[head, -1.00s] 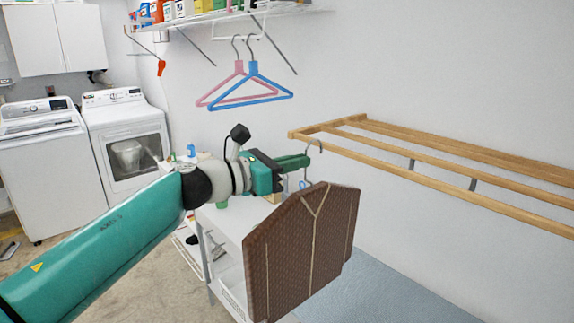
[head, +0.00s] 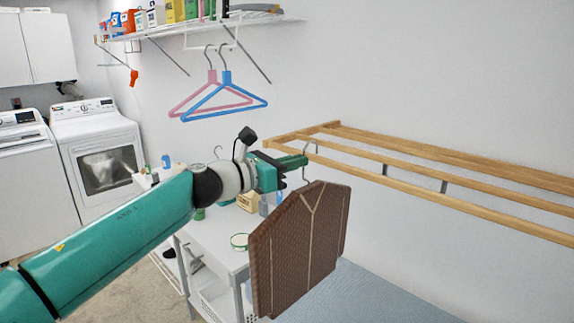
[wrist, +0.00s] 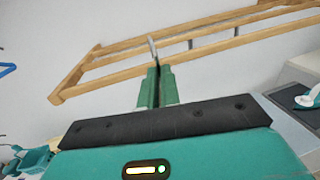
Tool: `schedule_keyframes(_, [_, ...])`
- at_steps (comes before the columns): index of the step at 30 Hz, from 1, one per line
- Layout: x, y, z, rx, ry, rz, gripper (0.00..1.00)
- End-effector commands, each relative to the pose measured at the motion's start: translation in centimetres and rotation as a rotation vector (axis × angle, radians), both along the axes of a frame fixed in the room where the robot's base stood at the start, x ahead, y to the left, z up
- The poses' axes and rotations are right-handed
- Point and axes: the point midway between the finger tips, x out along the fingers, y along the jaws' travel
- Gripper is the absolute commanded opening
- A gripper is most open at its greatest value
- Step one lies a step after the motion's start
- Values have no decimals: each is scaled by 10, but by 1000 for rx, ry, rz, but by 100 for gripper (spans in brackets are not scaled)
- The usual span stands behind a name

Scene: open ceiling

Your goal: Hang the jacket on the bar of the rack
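The brown jacket (head: 297,250) hangs upright from a hanger with a thin metal hook (head: 305,172). My gripper (head: 295,161) is shut on the hook, which also shows between the fingers in the wrist view (wrist: 152,50). The wooden rack (head: 400,157) is fixed to the wall at the right, with several long bars; it also shows across the top of the wrist view (wrist: 105,70). The hook overlaps the rack's left end in the head view; I cannot tell how far apart they are. The jacket hangs lower than the bars.
A white table (head: 215,232) with small items stands beyond the jacket. A pink hanger (head: 212,92) and a blue hanger (head: 225,97) hang under a wall shelf (head: 200,22). A washer and dryer (head: 98,160) stand at the left.

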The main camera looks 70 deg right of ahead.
Motion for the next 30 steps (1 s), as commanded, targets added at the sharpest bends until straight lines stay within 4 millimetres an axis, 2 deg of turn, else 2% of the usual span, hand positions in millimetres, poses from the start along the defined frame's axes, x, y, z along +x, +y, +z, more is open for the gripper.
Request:
schedule_keyframes(18, [-18, -40, 1, -2, 0, 0, 0])
schedule_keyframes(30, [-17, -40, -27, -1, 2, 1, 0])
